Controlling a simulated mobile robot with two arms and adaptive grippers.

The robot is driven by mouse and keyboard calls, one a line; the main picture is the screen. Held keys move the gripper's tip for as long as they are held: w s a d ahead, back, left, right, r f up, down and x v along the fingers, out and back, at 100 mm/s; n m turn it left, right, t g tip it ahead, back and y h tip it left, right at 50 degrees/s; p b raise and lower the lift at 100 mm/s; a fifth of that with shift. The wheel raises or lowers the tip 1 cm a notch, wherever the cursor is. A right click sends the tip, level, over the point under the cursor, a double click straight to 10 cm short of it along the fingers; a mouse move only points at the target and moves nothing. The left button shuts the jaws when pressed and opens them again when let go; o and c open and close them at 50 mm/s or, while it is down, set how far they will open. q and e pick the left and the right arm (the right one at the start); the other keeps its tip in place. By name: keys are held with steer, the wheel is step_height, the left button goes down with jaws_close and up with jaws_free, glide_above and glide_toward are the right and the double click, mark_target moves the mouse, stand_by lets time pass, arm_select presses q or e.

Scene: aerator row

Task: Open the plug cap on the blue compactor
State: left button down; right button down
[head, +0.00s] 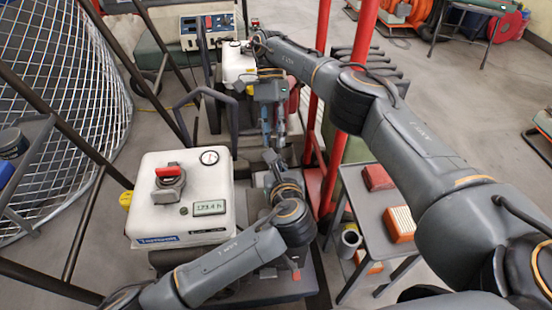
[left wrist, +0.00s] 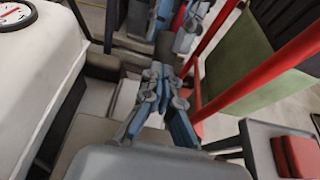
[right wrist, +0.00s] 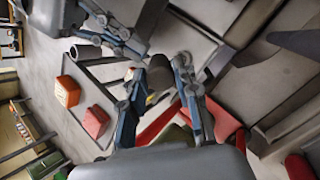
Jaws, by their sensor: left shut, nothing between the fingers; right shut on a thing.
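I cannot pick out a clearly blue compactor. A white machine (head: 145,212) with a small blue label stands at the left in the head view; a red-handled fitting (head: 168,172) sits on its top. My right gripper (head: 276,138) points down, right of that machine. In the right wrist view its fingers (right wrist: 161,67) are closed around a dark, rounded piece (right wrist: 158,75), mostly hidden; I cannot tell if it is the plug cap. My left gripper (head: 270,155) is just below the right one. In the left wrist view its fingertips (left wrist: 160,72) are together and empty.
A second white machine (head: 236,62) stands behind. Red posts (head: 340,120) rise right of the grippers. A small table (head: 372,220) at the right holds a red box (head: 377,177) and an orange box (head: 399,224). Wire mesh (head: 70,90) fills the left. My grippers are close together.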

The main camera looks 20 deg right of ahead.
mark_target(275, 149)
steer(key=shift+d, duration=0.2)
arm_select(q)
steer(key=shift+x, duration=1.05)
steer(key=shift+w+d+r, duration=0.15)
steer(key=shift+w+r, duration=0.25)
steer(key=shift+r, duration=0.4)
arm_select(e)
steer(key=c, duration=1)
jaws_free()
steer(key=shift+f, duration=0.1)
arm_select(q)
steer(key=shift+d+f, duration=0.1)
steer(key=shift+f, duration=0.1)
arm_select(e)
steer(key=shift+a, duration=0.1)
